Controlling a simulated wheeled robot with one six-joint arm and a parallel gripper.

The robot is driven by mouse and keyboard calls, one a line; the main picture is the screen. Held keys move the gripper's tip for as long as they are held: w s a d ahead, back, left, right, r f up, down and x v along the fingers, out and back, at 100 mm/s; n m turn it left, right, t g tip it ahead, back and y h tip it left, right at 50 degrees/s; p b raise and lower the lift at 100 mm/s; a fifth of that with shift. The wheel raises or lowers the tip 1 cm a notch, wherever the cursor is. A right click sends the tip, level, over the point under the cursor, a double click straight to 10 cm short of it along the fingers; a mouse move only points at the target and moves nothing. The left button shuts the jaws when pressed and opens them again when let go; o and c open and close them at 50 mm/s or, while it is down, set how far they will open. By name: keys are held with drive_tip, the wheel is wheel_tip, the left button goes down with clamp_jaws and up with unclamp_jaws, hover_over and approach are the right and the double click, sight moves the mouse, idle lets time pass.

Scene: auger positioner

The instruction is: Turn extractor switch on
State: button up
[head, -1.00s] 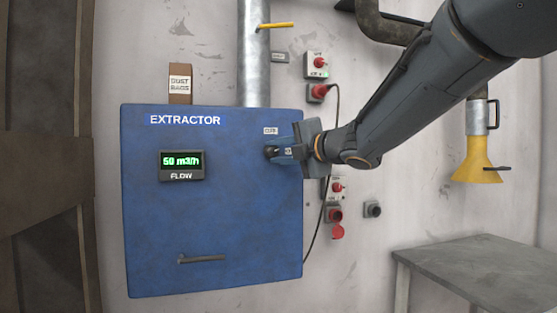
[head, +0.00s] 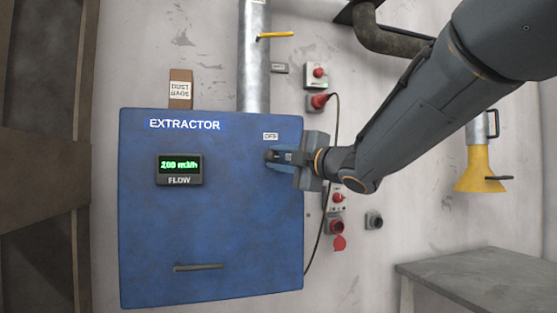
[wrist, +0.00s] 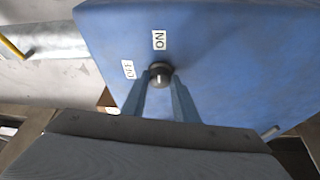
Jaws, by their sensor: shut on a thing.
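The blue extractor box (head: 212,240) is on the wall, with a lit FLOW display (head: 180,164) that appears to read 200 m3/h. The extractor switch is a dark round knob (wrist: 160,74) on the box's front, near its upper right. In the wrist view an ON label (wrist: 159,40) is straight above it and an OFF label (wrist: 128,69) is to its left. A light mark on the knob runs roughly in line with ON. My gripper (head: 276,157) is shut on the knob, its two blue fingers (wrist: 160,84) on either side. In the head view they mostly hide the knob.
A metal duct (head: 253,60) with a yellow lever (head: 276,35) rises above the box. Red sockets (head: 319,101) and a hanging cable are right of it. A grey table (head: 470,275) and a yellow nozzle (head: 480,170) are farther right.

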drive_tip(key=shift+r, duration=0.3)
drive_tip(key=o, duration=1)
drive_tip(key=shift+a+f, duration=0.1)
drive_tip(key=shift+f, duration=0.1)
drive_tip(key=shift+d, duration=0.2)
drive_tip(key=v, duration=0.7)
drive_tip(key=shift+s+d+b, duration=0.1)
drive_tip(key=shift+s+b, duration=0.15)
drive_tip(key=shift+b, duration=0.15)
drive_tip(key=shift+f, duration=0.1)
